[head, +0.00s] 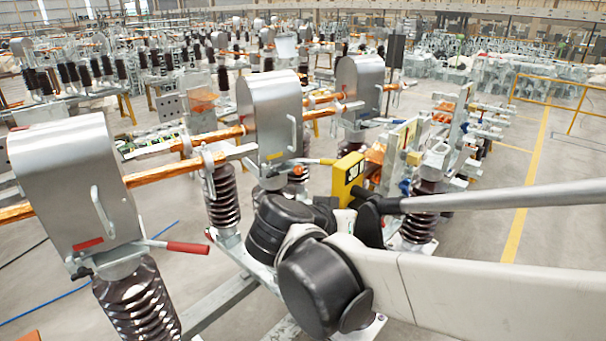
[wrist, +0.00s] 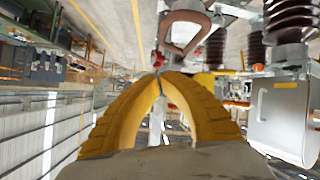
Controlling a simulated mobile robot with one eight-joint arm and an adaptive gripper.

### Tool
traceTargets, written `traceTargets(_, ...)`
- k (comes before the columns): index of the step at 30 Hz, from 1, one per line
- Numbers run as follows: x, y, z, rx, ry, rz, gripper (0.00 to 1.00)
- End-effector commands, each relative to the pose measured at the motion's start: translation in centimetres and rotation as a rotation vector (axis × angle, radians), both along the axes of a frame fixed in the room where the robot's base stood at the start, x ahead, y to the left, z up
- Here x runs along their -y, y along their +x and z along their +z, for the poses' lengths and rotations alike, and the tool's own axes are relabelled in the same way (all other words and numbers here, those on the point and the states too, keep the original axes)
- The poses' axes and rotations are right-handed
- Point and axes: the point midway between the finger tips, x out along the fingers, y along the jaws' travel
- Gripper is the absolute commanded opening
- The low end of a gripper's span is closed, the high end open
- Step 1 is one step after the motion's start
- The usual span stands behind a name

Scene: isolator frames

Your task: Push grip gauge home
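A small yellow block with black markings (head: 348,177) shows in the head view, just beyond my dark wrist joints; I cannot tell if it is the grip gauge. In the wrist view my gripper (wrist: 160,74) has two yellow ribbed fingers bowed inward, with their tips together. No object shows clearly between them. A brown-grey loop handle (wrist: 186,32) appears just beyond the tips; I cannot tell if they touch it. My fingers do not show clearly in the head view, hidden by my arm.
Silver hooded housings (head: 270,115) stand on brown ribbed insulators (head: 222,198). A lever with a red grip (head: 187,247) sticks out at lower left. A grey pole (head: 490,197) crosses at right above my arm. Open floor with a yellow line (head: 524,205) lies at right.

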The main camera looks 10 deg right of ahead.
Motion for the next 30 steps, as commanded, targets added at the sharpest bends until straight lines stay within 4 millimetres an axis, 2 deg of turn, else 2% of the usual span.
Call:
traceTargets(1, -1.2, 1.3, 1.1, 0.081, -0.035, -0.028, 0.0)
traceTargets(4, -3.4, 3.1, 3.5, 0.276, -0.091, -0.089, 0.0)
traceTargets(9, -6.6, 4.3, 6.3, 0.537, -0.134, -0.133, 0.0)
traceTargets(12, -7.7, 4.5, 7.1, 0.62, -0.14, -0.142, 0.0)
traceTargets(17, -7.3, 5.0, 7.6, 0.659, -0.142, -0.147, 0.0)
traceTargets(30, -3.5, 7.8, 7.5, 0.654, -0.142, -0.146, 0.0)
